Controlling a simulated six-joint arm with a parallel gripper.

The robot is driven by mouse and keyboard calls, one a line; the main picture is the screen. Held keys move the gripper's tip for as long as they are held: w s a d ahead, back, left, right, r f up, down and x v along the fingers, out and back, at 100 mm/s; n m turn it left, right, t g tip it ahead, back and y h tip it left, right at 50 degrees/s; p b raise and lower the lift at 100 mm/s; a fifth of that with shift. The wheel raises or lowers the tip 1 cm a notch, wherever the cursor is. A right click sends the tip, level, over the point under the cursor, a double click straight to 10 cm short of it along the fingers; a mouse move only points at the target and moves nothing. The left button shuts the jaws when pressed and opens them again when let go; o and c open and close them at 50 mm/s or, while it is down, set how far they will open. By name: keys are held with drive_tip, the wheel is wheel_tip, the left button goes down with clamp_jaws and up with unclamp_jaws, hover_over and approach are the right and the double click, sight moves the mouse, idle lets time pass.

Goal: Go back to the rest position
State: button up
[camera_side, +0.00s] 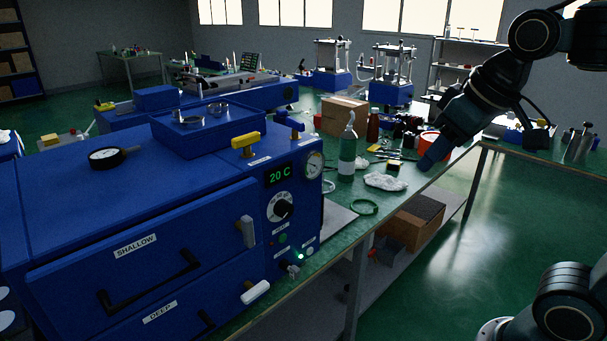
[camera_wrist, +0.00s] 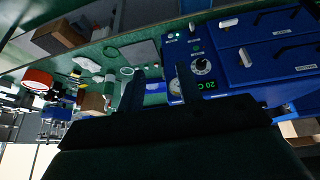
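My gripper (camera_side: 428,163) is at the right in the side view, at the end of my arm that reaches in from the upper right. It points down and to the left, over the front edge of the green bench (camera_side: 338,233). In the side view the fingertips are small and dark. The blue machine (camera_side: 100,205) stands to the left, well apart from my gripper.
A spray bottle (camera_side: 347,150), a white cloth (camera_side: 386,181), a green ring (camera_side: 364,207), a cardboard box (camera_side: 345,115) and a red-sided container (camera_side: 434,142) are on the bench. An open box (camera_side: 410,222) sits on the lower shelf.

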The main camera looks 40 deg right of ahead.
drive_tip(key=s+a+f, duration=0.1)
drive_tip(key=s+f, duration=0.5)
drive_tip(key=shift+a+y, duration=0.15)
drive_tip(key=shift+y, duration=0.15)
idle(3.9)
drive_tip(key=shift+w, duration=0.15)
drive_tip(key=c, duration=0.7)
drive_tip(key=shift+w+a+r, duration=0.1)
drive_tip(key=shift+w+r, duration=0.15)
drive_tip(key=shift+r, duration=0.05)
clamp_jaws()
drive_tip(key=w+r+y, duration=0.1)
drive_tip(key=w+r, duration=0.5)
drive_tip(key=w, duration=0.3)
drive_tip(key=w+r+y, duration=0.2)
drive_tip(key=w+r, duration=0.3)
drive_tip(key=w, duration=0.4)
drive_tip(key=w+d+y, duration=0.1)
drive_tip(key=w+d, duration=0.9)
drive_tip(key=d, duration=0.1)
drive_tip(key=shift+w+d+r+m+y, duration=0.2)
drive_tip(key=shift+d+r+m+y, duration=0.1)
drive_tip(key=shift+d+r+y, duration=0.1)
